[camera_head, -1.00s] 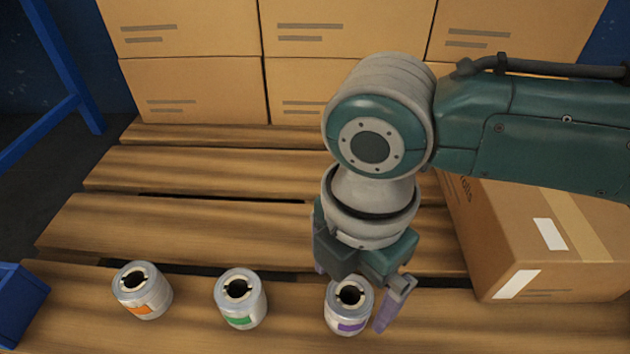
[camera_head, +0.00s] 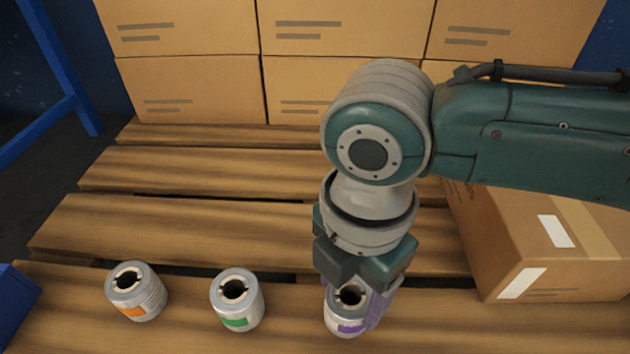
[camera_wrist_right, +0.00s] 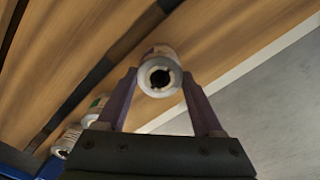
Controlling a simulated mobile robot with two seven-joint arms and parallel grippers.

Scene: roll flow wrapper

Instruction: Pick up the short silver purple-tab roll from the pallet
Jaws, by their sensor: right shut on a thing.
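The short silver roll with the purple tab (camera_head: 346,322) stands upright on the front board of the wooden pallet (camera_head: 190,230). My right gripper (camera_head: 352,300) reaches down over it and is shut on it, one finger on each side. In the right wrist view the roll (camera_wrist_right: 160,62) sits between the two purple fingers of the gripper (camera_wrist_right: 160,90), its dark hollow core facing the camera. The far finger is partly hidden behind the roll and the palm in the head view. My left gripper is not in view.
A silver roll with a green tab (camera_head: 237,310) and one with an orange tab (camera_head: 137,298) stand to the left on the same board. A cardboard box (camera_head: 540,240) lies at the right. Stacked cartons (camera_head: 190,85) line the back. A blue bin (camera_head: 15,300) is at the left edge.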

